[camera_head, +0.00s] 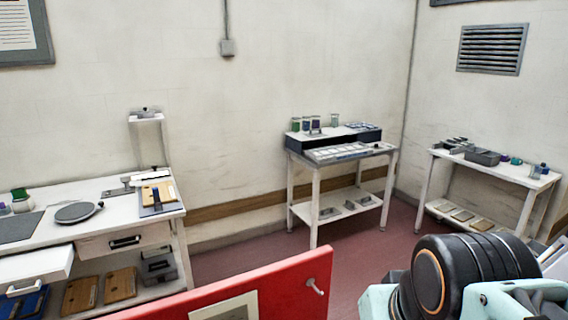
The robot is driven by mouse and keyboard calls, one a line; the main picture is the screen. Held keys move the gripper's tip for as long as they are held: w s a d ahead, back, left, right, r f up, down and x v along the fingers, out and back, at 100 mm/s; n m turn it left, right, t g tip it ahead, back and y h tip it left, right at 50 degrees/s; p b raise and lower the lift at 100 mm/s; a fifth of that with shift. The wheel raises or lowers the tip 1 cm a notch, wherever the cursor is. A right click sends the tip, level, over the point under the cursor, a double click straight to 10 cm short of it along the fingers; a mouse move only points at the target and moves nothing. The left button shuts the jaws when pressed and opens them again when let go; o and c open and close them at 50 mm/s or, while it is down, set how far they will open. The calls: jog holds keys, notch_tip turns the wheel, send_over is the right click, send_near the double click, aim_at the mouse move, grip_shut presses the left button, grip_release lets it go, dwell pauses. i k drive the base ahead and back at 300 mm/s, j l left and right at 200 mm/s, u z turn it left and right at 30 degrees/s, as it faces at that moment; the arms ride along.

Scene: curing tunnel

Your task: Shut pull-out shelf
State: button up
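At the left, a white pull-out shelf or drawer (38,266) sticks out from under the white workbench top, with a pale handle (24,290) on its front. Its left part is cut off by the picture edge. On the middle table, a grey tray with pale cells (340,153) juts out in front of a dark, low box (350,138). I cannot tell which of these is the task's shelf. My gripper is not in view; only a thick black and pale teal part of my arm shows at the lower right.
A drawer with a dark handle (124,242) sits flush in the workbench beside the pulled-out one. A red panel (285,283) crosses the near foreground. Another white table (505,169) stands at the right. Reddish floor (228,262) is clear between the tables.

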aim_at(21, 272)
jog(key=k+u, duration=0.1)
jog(key=u, duration=1.8)
jog(key=k+j, duration=0.1)
jog(key=j, duration=0.65)
jog(key=j+z, duration=0.2)
jog(key=j, duration=0.55)
jog(key=i+j+z, duration=0.1)
jog(key=j, duration=0.4)
jog(key=i+j, duration=0.15)
jog(key=j, duration=0.4)
jog(key=i+j+z, duration=0.15)
jog(key=j, duration=0.35)
